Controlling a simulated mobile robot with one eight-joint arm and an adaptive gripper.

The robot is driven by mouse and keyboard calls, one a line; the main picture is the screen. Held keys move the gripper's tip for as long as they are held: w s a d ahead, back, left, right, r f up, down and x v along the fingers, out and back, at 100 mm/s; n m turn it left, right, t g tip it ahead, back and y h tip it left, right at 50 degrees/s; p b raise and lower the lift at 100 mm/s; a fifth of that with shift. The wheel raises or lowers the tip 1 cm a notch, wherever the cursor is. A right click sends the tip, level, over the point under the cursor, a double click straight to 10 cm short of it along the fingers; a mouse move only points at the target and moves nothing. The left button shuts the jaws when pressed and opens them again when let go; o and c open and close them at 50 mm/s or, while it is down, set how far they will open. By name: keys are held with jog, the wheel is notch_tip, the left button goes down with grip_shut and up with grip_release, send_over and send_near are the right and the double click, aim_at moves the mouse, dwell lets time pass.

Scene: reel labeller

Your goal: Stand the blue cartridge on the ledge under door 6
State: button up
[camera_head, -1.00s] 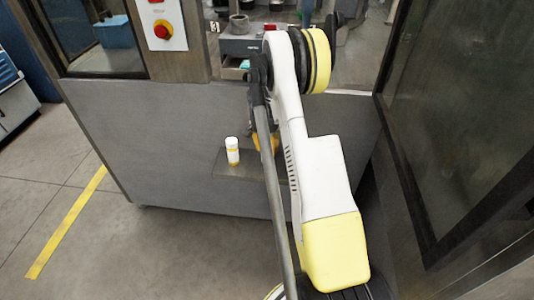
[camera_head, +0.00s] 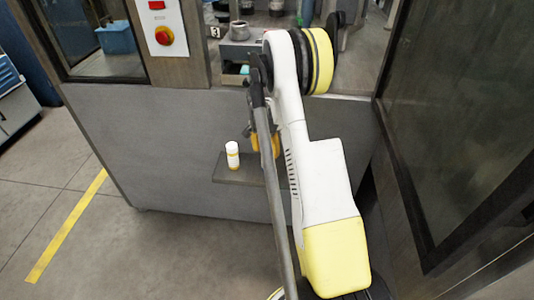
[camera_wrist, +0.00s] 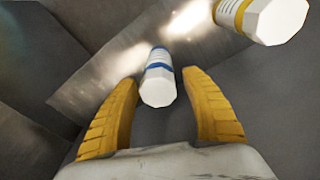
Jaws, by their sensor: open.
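A white cartridge with a blue band (camera_wrist: 159,77) stands on the metal ledge (camera_wrist: 80,100) in the wrist view. My gripper (camera_wrist: 163,88) is open, with one yellow finger on each side of this cartridge and a visible gap to both. In the head view my gripper (camera_head: 266,144) is partly hidden behind my arm, at the ledge (camera_head: 228,174), and the blue cartridge is hidden there. No number 6 is readable, so I cannot tell which door is above the ledge.
A white cartridge with a yellow band (camera_head: 232,155) stands on the ledge to the left. It is close by at the upper right in the wrist view (camera_wrist: 262,18). A grey panel (camera_head: 150,140) backs the ledge. A dark glazed door (camera_head: 450,120) stands at the right.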

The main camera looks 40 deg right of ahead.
jog(key=r+p, duration=0.1)
jog(key=r, duration=0.2)
jog(key=a+r+p, duration=0.1)
jog(key=r, duration=0.3)
jog(key=a+r+p, duration=0.1)
jog(key=r, duration=0.2)
jog(key=shift+w+a+r, duration=0.1)
jog(key=shift+r, duration=0.3)
jog(key=s+a+r+n+t, duration=0.25)
jog(key=a+r+n, duration=0.25)
jog(key=a+r, duration=0.8)
jog(key=s+a+r+n+t, duration=0.2)
jog(key=s+a+r+n, duration=0.1)
jog(key=s+a, duration=0.6)
jog(key=s+a+r+n+t+y, duration=0.1)
jog(key=s+a+r+n+t, duration=0.1)
jog(key=s+a+n, duration=0.4)
jog(key=shift+s+a+r+n+t, duration=0.4)
jog(key=shift+s+a, duration=0.95)
jog(key=shift+a, duration=0.85)
